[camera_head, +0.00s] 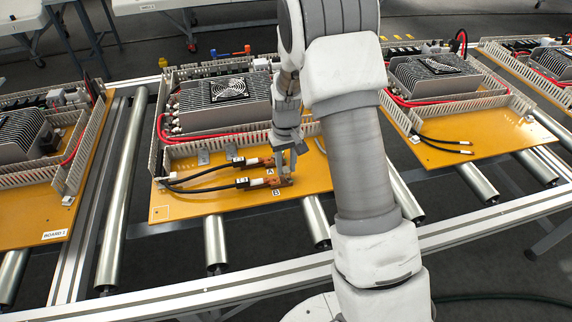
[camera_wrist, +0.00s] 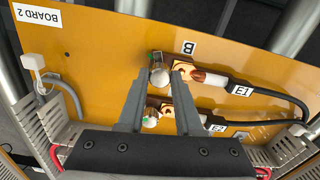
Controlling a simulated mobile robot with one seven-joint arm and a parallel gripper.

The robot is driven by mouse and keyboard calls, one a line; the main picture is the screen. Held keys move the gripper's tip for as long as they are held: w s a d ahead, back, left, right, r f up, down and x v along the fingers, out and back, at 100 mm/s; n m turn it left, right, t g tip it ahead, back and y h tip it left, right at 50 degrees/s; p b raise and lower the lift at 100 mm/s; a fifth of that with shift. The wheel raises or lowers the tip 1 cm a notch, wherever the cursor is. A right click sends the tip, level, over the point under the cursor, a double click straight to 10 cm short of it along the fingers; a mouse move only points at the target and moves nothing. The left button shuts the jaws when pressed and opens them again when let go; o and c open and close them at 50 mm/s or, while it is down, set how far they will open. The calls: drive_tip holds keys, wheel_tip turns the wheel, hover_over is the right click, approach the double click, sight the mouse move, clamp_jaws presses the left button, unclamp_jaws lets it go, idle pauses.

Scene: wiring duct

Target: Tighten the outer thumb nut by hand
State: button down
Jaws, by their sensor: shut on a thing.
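The outer thumb nut (camera_wrist: 158,76) is a pale round knob at the terminal by the B label (camera_wrist: 188,47). My gripper (camera_wrist: 158,80) has one finger on each side of it and is shut on it. A copper lug (camera_wrist: 198,76) on the black cable marked E1 (camera_wrist: 240,90) lies beside the nut. The inner nut (camera_wrist: 150,121) shows partly behind my fingers, near the cable marked E2 (camera_wrist: 218,127). In the head view my gripper (camera_head: 285,172) points down at the copper terminals (camera_head: 281,182), and its fingers hide the nut.
The orange board (camera_head: 185,205) lies on metal rollers (camera_head: 215,245). Slotted duct walls (camera_head: 155,150), a finned unit with a fan (camera_head: 228,88) and red cables (camera_head: 190,138) stand behind the terminals. Neighbouring boards lie left (camera_head: 40,225) and right (camera_head: 450,125).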

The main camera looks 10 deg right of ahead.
drive_tip(key=m, duration=0.4)
drive_tip(key=shift+w+r+m+p, duration=0.15)
drive_tip(key=shift+r+m+p, duration=0.1)
drive_tip(key=shift+m+p, duration=0.05)
drive_tip(key=m+p, duration=0.1)
drive_tip(key=m, duration=0.3)
drive_tip(key=shift+m, duration=0.3)
drive_tip(key=m+p, duration=0.1)
drive_tip(key=m, duration=0.2)
drive_tip(key=shift+m, duration=0.3)
drive_tip(key=m+p, duration=0.2)
drive_tip(key=m, duration=0.2)
drive_tip(key=shift+w+r+m, duration=0.1)
drive_tip(key=shift+m, duration=0.2)
drive_tip(key=m+p, duration=0.2)
drive_tip(key=m, duration=0.3)
drive_tip(key=shift+p, duration=0.35)
drive_tip(key=shift+m+p, duration=1.05)
drive_tip(key=shift+m, duration=1.45)
